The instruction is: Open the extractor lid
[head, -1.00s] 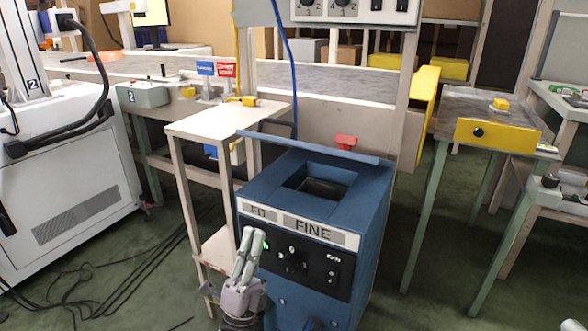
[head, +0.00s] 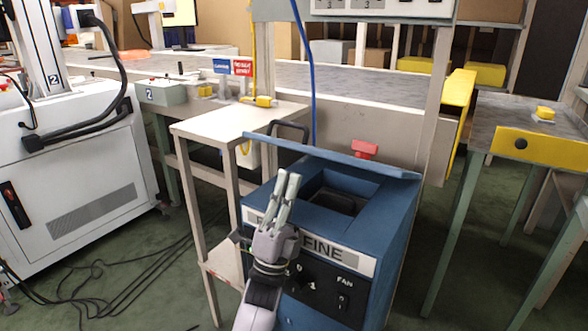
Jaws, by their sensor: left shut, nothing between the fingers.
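The extractor (head: 395,235) is a blue box with a control panel and a "FINE" label on its front. Its lid (head: 330,156) stands raised at the back edge, seen nearly edge-on, and the square opening (head: 335,198) in the top shows a dark inside. My left gripper (head: 288,184) is in front of the extractor's top left, its fingers pointing up and close together, shut with nothing between them. It hides part of the label and the front left top edge. I cannot tell whether it touches the box. My right gripper is out of view.
A white side table (head: 235,120) stands left of the extractor. A green-legged table with a yellow panel (head: 540,148) is at the right. Cables (head: 130,260) lie on the floor at left.

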